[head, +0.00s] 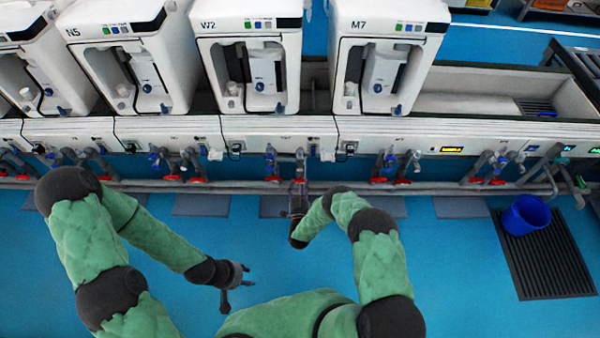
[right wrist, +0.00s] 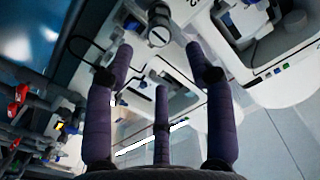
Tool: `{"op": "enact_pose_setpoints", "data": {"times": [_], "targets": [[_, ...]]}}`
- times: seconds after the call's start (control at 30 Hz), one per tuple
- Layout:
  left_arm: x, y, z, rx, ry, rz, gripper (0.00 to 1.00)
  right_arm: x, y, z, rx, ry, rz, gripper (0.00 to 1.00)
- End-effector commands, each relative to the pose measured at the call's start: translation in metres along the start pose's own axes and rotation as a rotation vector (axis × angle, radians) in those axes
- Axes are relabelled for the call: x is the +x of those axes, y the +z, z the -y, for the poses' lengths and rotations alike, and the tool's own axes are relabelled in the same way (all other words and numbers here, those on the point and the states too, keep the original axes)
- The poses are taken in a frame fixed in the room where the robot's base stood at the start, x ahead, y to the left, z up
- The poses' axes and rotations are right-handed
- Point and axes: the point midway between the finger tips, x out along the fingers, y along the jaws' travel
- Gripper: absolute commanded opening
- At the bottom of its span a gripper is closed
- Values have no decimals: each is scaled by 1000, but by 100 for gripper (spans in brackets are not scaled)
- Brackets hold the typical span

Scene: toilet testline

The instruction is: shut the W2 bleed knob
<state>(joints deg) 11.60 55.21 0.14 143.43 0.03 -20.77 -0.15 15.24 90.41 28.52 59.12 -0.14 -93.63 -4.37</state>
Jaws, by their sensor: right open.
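The W2 machine (head: 250,48) is the white unit at the upper middle in the head view, with blue valve handles on the pipework beneath it. My right gripper (head: 298,190) reaches up to that pipework, seen from above. In the right wrist view its three dark fingers (right wrist: 160,70) are spread open with nothing between them. A grey round-ended cylinder (right wrist: 158,36) stands just beyond the fingertips, apart from them; I cannot tell whether it is the W2 bleed knob. My left gripper (head: 238,284) is open and empty, low over the blue floor.
The N5 machine (head: 118,50) stands left of W2 and the M7 machine (head: 385,55) right. A grey pipe (head: 440,188) runs along the front with red and blue valves. A blue bucket (head: 525,214) stands on a dark slatted mat (head: 550,268) at right. Blue floor in front is clear.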

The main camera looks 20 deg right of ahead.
Motion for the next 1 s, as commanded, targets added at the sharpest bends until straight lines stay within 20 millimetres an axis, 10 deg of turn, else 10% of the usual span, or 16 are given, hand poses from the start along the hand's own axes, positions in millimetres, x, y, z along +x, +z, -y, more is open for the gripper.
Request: {"op": "enact_pose_setpoints", "data": {"times": [0.4,0.87,1.0], "targets": [[26,-1,9,0,0,0,40,66,2,-1,0,0,0,55],[28,-1,10,0,0,0,40,78,0,0,0,0,2,55],[28,-1,10,0,0,0,40,78,1,0,0,0,3,18]]}}
